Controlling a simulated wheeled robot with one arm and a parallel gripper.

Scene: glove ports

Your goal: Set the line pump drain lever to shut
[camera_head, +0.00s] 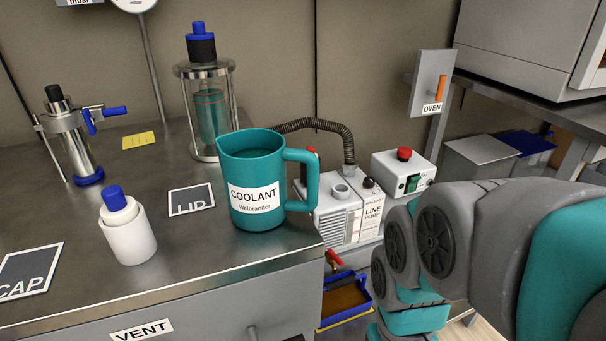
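The line pump (338,215) is a light grey unit with a "LINE PUMP" label, standing beyond the right edge of the bench. A small red lever (334,258) on a metal fitting shows low at its front, just past the bench corner. It looks slanted, and I cannot tell whether it stands at open or shut. Below it is a blue tray (346,302) with a brown inside. My arm fills the lower right, to the right of the lever and apart from it in the picture. My gripper is not in view.
A teal coolant jug (258,180) stands at the bench corner, partly covering the pump. A grey switch box (403,175) with a red button is right of the pump. A white container (128,238) and a glass vessel (208,110) stand on the metal bench (190,250).

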